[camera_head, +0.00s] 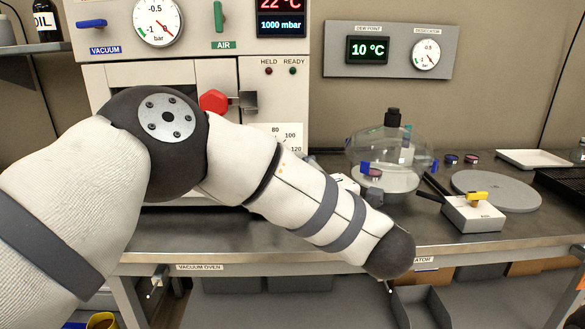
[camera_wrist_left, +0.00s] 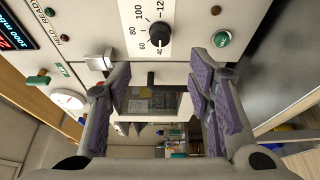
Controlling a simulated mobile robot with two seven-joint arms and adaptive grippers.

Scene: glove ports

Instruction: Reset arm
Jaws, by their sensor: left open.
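My left arm (camera_head: 320,205) comes in from the left of the head view. It crosses in front of the vacuum oven, and its wrist end is hidden behind the forearm. In the left wrist view my left gripper (camera_wrist_left: 160,92) is open, its two purple-padded fingers apart with nothing held between them. Beyond the fingers is the oven front, with a windowed opening (camera_wrist_left: 155,103), a black temperature dial (camera_wrist_left: 159,33) and a metal latch (camera_wrist_left: 99,60). I cannot tell whether a finger touches the oven. My right gripper is in neither view.
The vacuum oven (camera_head: 93,92) stands on a metal bench (camera_head: 490,238). Grey bins (camera_head: 423,308) sit below.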

